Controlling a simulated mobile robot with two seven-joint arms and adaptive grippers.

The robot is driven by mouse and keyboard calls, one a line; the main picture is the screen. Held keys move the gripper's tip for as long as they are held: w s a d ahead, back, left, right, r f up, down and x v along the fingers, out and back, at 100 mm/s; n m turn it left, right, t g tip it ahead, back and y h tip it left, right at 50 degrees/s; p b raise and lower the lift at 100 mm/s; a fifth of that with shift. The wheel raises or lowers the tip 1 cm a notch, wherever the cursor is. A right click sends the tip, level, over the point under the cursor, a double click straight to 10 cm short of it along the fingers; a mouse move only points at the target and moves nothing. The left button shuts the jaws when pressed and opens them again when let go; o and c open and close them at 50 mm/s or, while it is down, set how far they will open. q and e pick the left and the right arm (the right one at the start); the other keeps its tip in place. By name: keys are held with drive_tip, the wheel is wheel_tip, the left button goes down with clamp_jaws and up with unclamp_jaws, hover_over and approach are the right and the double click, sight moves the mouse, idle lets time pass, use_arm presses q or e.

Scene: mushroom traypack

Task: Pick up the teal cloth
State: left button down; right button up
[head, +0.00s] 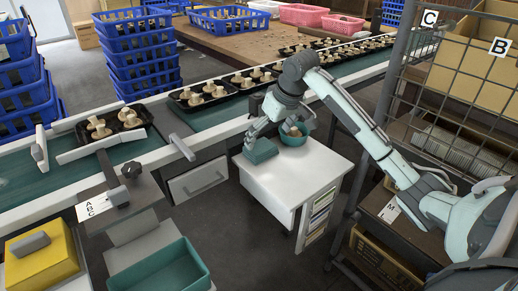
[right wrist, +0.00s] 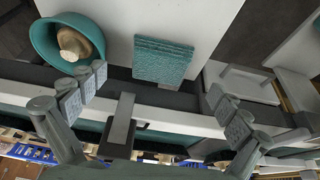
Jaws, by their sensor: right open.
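The teal cloth (head: 260,151) is a small folded block lying near the left edge of a white cabinet top (head: 285,180). In the right wrist view the cloth (right wrist: 163,62) shows a ribbed surface and lies between and beyond the fingers. My right gripper (head: 264,131) is over the cabinet, close to the cloth. In the right wrist view the right gripper (right wrist: 157,86) is open, its fingers wide apart with nothing between the tips. I cannot tell how high it is above the cloth. My left gripper is not in view.
A teal bowl (head: 292,140) with a mushroom in it stands beside the cloth. A conveyor (head: 225,112) carrying black mushroom trays runs behind the cabinet. A wire rack (head: 440,80) stands at the right. The cabinet's front top is clear.

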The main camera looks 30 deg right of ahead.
sight(261, 147)
drive_tip(key=x, duration=0.5)
drive_tip(key=c, duration=1.2)
drive_tip(key=shift+r, duration=0.6)
wheel_tip(261, 147, up, 3)
drive_tip(key=shift+f, duration=0.1)
drive_tip(key=a+r, duration=0.2)
drive_tip(key=a, duration=0.2)
drive_tip(key=a+r, duration=0.2)
drive_tip(key=a, duration=0.2)
drive_tip(key=a+r, duration=0.3)
drive_tip(key=shift+s+a, duration=0.4)
